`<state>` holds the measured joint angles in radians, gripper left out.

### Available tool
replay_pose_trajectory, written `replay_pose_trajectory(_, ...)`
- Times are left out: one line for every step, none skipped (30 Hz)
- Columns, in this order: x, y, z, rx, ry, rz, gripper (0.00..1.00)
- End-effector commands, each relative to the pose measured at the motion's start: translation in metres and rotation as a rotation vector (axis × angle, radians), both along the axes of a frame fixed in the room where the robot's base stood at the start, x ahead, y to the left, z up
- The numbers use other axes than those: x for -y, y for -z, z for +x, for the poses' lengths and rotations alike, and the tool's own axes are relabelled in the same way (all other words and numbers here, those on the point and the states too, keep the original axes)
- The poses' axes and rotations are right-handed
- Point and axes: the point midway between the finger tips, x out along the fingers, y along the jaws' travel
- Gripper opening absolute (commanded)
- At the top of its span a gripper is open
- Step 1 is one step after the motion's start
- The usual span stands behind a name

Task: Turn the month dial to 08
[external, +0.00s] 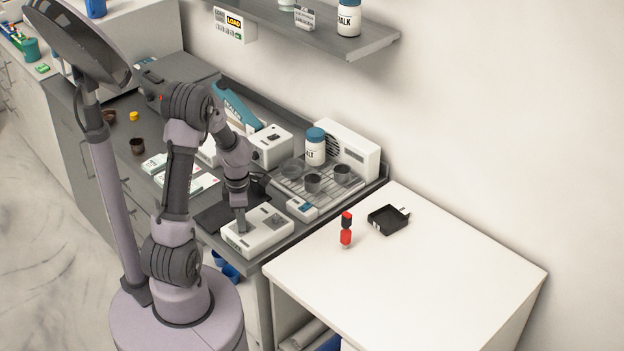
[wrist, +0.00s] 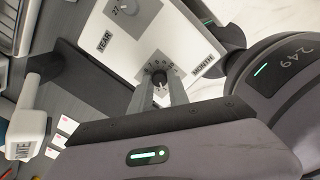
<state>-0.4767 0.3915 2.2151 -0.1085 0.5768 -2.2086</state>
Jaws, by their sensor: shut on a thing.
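The dial box (external: 258,232) is a white device on the dark counter, below my gripper in the external view. In the wrist view its white face (wrist: 135,55) carries the labels YEAR and MONTH. My gripper (wrist: 163,92) is shut on this knob, one finger on each side. In the external view my gripper (external: 241,222) points down onto the box. The year dial (wrist: 124,8) is a grey knob near the top edge, with a number partly visible beside it.
A wire rack (external: 318,190) with dark cups and a blue-capped jar (external: 315,147) stands behind the box. A small white device with a blue display (external: 302,208) is close to its right. A white table (external: 400,270) adjoins at the right, mostly clear.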

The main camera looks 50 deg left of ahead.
Motion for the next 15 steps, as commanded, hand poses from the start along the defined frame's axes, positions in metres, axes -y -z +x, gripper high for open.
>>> replay_pose_trajectory(-0.0001,-0.0002,0.0000,0.000,0.020,0.000,0.00)
replay_pose_trajectory(-0.0001,-0.0002,0.0000,0.000,0.035,0.000,0.00)
replay_pose_trajectory(-0.0003,-0.0002,0.0000,0.000,0.060,0.000,0.00)
replay_pose_trajectory(-0.0003,-0.0002,0.0000,0.000,0.081,0.000,0.00)
replay_pose_trajectory(-0.0003,-0.0002,0.0000,0.001,0.103,0.000,0.00)
replay_pose_trajectory(-0.0003,-0.0002,-0.0001,0.000,0.136,0.000,0.00)
replay_pose_trajectory(-0.0004,-0.0002,0.0000,0.000,0.161,0.000,0.00)
replay_pose_trajectory(-0.0004,-0.0002,-0.0001,0.000,0.187,0.000,0.00)
replay_pose_trajectory(-0.0004,-0.0002,-0.0001,0.001,0.225,0.000,0.00)
replay_pose_trajectory(-0.0004,-0.0002,-0.0001,0.001,0.253,0.001,0.00)
replay_pose_trajectory(-0.0005,-0.0002,0.0000,0.001,0.282,0.001,0.00)
replay_pose_trajectory(-0.0006,-0.0002,-0.0001,0.001,0.320,0.000,0.00)
replay_pose_trajectory(-0.0006,-0.0001,0.0000,0.001,0.348,0.001,0.00)
replay_pose_trajectory(-0.0006,-0.0001,0.0000,0.001,0.377,0.001,0.00)
replay_pose_trajectory(-0.0007,-0.0001,0.0000,0.001,0.416,0.000,0.00)
